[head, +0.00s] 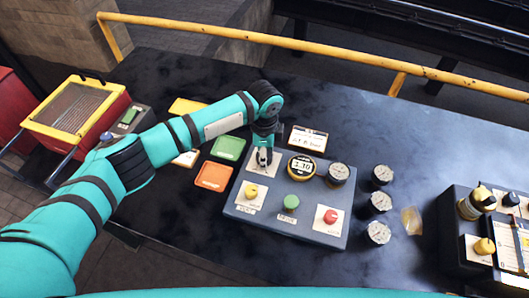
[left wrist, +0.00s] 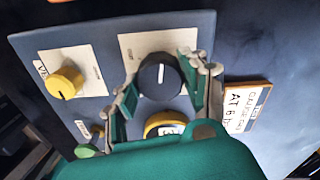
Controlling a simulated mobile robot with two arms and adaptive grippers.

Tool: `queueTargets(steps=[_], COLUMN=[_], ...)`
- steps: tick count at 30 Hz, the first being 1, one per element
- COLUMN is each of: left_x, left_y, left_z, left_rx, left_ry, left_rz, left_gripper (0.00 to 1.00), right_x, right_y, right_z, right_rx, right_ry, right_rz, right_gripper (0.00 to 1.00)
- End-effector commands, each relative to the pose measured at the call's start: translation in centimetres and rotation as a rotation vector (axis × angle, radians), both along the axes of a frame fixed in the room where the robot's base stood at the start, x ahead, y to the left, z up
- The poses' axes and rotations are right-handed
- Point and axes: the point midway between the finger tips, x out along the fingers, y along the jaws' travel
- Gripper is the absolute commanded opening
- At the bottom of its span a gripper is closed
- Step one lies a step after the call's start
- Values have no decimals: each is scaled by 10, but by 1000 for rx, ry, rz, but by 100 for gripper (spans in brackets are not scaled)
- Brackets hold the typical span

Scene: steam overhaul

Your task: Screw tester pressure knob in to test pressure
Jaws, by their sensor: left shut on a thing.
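The tester is a grey-blue box (head: 316,232) on the dark bench. Its black knob (left wrist: 158,84) has a white pointer line and sits on a cream plate, seen in the left wrist view. My left gripper (head: 263,158) reaches down to this knob and is shut on it, with one finger on each side (left wrist: 163,72). In the head view the gripper mostly hides the knob. A round yellow-rimmed digital gauge (head: 301,166) beside it seems to read 3.10; only part of it shows in the left wrist view (left wrist: 166,126). My right gripper is not in view.
The box also carries a yellow knob (head: 251,191), a green button (head: 291,202), a red button (head: 330,216) and a dark-rimmed gauge (head: 338,173). Loose gauges (head: 378,202) lie to the right. Green (head: 228,148) and orange trays (head: 213,176) lie left.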

Motion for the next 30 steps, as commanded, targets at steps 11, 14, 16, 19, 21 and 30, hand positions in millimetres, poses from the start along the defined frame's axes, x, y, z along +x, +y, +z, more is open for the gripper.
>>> queueTargets(steps=[11,14,16,19,21,30], left_x=[1,1,1,1,1,1], left_y=[0,0,0,0,0,-1], left_z=[1,1,1,1,1,2], left_rx=[-2,-1,-1,-1,-2,-2], left_ry=[-3,-3,-2,-3,-3,-4], left_rz=[-355,-442,-498,-570,-613,-733], left_gripper=[13,13,13,13,13,13], right_x=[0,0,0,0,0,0], right_y=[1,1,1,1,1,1], right_z=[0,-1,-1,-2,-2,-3], right_rx=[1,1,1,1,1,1], right_ry=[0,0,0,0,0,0], right_rz=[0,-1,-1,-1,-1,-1], right_gripper=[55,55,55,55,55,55])
